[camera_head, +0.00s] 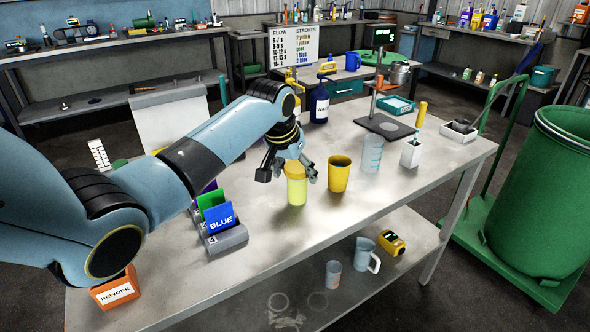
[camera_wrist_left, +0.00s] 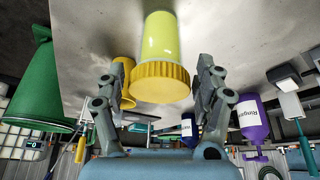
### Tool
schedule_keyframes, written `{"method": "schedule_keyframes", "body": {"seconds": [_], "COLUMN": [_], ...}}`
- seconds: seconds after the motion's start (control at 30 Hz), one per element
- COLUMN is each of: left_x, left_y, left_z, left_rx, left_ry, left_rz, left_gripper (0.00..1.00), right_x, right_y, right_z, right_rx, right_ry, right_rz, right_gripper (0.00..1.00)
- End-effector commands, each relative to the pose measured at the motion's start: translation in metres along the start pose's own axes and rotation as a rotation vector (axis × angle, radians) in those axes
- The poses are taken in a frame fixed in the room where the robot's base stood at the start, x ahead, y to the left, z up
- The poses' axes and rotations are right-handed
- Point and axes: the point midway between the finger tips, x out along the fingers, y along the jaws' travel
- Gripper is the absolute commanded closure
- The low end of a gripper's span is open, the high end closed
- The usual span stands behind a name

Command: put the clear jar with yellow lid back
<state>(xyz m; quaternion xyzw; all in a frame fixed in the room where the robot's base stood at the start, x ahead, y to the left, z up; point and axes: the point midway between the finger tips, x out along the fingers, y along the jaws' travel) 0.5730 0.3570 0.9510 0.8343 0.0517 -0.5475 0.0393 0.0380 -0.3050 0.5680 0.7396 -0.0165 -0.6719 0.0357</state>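The clear jar with yellow lid (camera_head: 296,190) stands upright on the metal table, with pale yellow contents. It also shows upside down in the left wrist view, with its ribbed lid (camera_wrist_left: 160,82) nearest my gripper. My left gripper (camera_head: 287,168) is at the height of the jar's top. In the left wrist view my left gripper (camera_wrist_left: 157,85) is open, with one finger on each side of the lid. Narrow gaps seem to separate the fingers from the lid. My right gripper is in neither view.
A yellow cup (camera_head: 340,175) stands close right of the jar, then a clear beaker (camera_head: 372,155) and a white holder (camera_head: 411,154). A card rack (camera_head: 226,242) is at left. The lower shelf (camera_head: 345,285) holds a jug (camera_head: 365,256). The table front is clear.

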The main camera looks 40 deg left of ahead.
Motion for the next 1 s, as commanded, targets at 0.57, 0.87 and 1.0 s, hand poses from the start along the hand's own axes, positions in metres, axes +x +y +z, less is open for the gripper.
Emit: {"method": "schedule_keyframes", "body": {"seconds": [0.57, 0.87, 1.0], "left_x": [-0.035, -0.1, -0.117], "left_y": [-0.001, 0.0, 0.0], "left_z": [-0.002, -0.002, -0.002], "left_rx": [0.001, 0.001, 0.0], "left_ry": [0.004, 0.004, 0.002], "left_rz": [-0.002, -0.001, -0.001], "left_gripper": [0.2, 0.2, 0.2], "right_x": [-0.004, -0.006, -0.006], "right_y": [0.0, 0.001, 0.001], "right_z": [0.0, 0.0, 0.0], "right_rx": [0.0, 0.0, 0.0], "right_ry": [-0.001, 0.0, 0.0], "right_rz": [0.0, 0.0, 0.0], "right_gripper": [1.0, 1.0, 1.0]}}
